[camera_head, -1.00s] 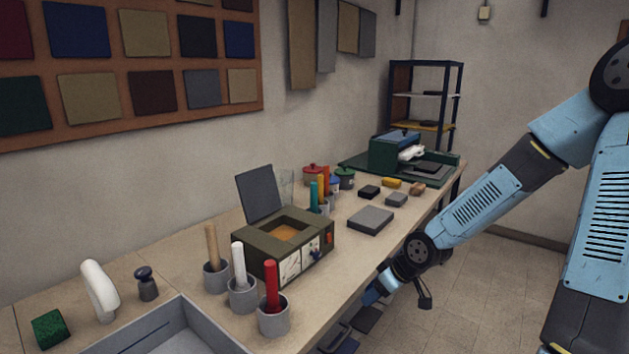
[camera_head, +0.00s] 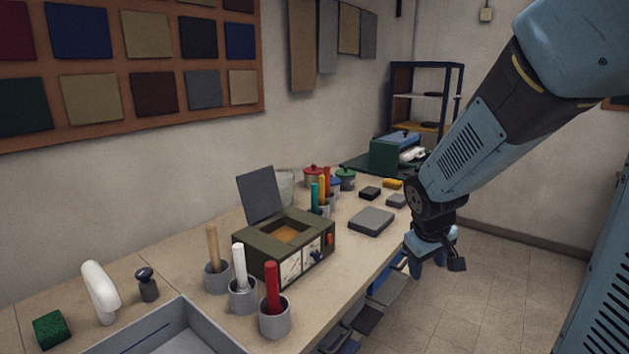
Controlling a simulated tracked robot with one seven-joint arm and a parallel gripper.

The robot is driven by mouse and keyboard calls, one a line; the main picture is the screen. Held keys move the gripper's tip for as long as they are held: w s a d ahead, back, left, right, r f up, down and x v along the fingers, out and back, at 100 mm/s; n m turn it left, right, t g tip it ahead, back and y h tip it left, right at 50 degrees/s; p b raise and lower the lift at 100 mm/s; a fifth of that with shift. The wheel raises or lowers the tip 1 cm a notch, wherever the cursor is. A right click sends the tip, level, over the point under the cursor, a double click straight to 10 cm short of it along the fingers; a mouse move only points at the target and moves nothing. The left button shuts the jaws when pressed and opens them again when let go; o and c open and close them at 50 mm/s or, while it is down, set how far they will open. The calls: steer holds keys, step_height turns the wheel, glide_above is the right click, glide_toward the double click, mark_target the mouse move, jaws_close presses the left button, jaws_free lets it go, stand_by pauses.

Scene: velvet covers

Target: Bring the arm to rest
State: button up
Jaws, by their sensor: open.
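My blue and black arm comes in from the upper right and slants down to the left. My gripper (camera_head: 428,268) hangs at its end, pointing down, just off the front edge of the workbench (camera_head: 350,262). It is open, and I see nothing between its fingers. It touches nothing that I can see. Part of the arm hides the right end of the bench.
An olive box with an open lid (camera_head: 288,245) stands mid-bench. Cups with tan, white and red sticks (camera_head: 273,318) stand before it. A grey block (camera_head: 371,221) lies near the gripper. A green machine (camera_head: 392,154) and a shelf rack (camera_head: 425,80) stand behind. The floor at right (camera_head: 490,290) is clear.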

steer(key=s+r+m+t+y, duration=0.2)
steer(key=s+r+m, duration=0.2)
steer(key=s+r, duration=1)
steer(key=shift+s+a+r, duration=0.15)
steer(key=shift+s+a, duration=0.15)
steer(key=shift+a, duration=0.05)
